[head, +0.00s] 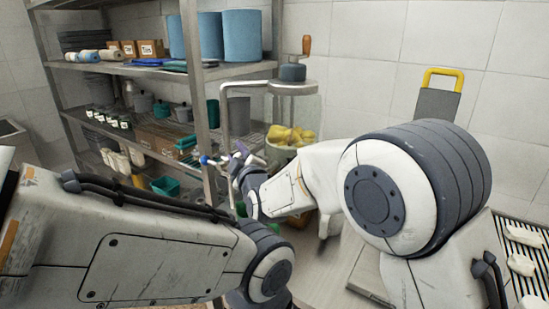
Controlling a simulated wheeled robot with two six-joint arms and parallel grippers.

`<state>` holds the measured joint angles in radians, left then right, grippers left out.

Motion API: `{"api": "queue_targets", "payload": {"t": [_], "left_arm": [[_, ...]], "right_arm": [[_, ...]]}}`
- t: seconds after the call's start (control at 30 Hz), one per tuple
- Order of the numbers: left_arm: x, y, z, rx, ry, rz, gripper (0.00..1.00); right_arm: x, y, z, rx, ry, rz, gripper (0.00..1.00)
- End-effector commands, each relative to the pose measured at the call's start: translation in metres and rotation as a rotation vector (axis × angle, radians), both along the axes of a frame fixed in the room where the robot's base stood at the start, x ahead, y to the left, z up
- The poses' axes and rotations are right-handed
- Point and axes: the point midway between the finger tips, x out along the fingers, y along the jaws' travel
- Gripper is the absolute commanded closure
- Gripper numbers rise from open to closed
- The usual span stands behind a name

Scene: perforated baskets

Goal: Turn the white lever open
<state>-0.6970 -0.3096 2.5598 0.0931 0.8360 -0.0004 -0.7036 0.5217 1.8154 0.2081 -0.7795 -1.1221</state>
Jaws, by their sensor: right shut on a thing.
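My right arm comes in from the right, and its small gripper (233,163) is beside the front shelf post and left of a clear jar. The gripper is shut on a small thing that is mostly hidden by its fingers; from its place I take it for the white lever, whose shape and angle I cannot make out. My left arm crosses the lower left; its gripper is out of sight.
The clear jar (306,125) holds yellow pieces and has a wooden-handled crank (306,45) on top. A metal shelf (228,72) with blue rolls (243,35) stands behind. A yellow-handled grey board (437,104) leans on the wall. A slatted rack (507,232) is at right.

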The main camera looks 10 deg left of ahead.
Motion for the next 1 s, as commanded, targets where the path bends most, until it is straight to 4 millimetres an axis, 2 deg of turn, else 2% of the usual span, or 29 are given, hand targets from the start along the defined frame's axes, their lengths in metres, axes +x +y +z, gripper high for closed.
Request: {"api": "queue_targets", "payload": {"t": [0.03,0.1,0.37,0.4,0.47,0.5,0.83,1.0], "left_arm": [[0.000,0.000,-0.003,0.000,0.000,0.000,1.00],[0.000,0.000,-0.003,0.000,0.000,0.000,1.00],[0.000,0.000,-0.002,0.000,0.000,0.000,1.00],[0.000,0.000,-0.002,0.000,0.000,0.000,1.00],[0.000,0.000,-0.002,0.000,0.000,0.000,1.00],[0.000,0.000,-0.002,0.000,0.000,0.000,1.00],[0.000,0.000,-0.003,0.000,0.000,0.000,1.00],[0.000,0.000,-0.008,0.000,0.000,0.000,1.00]], "right_arm": [[-0.004,0.009,-0.001,0.002,-0.001,0.024,1.00],[-0.006,0.014,0.000,0.001,-0.001,0.039,1.00],[-0.007,0.015,0.001,0.000,0.000,0.044,1.00],[-0.007,0.015,0.001,0.000,0.000,0.044,0.60],[-0.007,0.015,0.001,-0.001,0.000,0.044,0.37],[-0.007,0.015,0.001,-0.001,0.000,0.043,0.34],[-0.008,0.012,0.000,-0.003,0.000,0.040,0.34],[-0.024,0.002,-0.001,-0.002,0.002,0.041,0.34]]}}
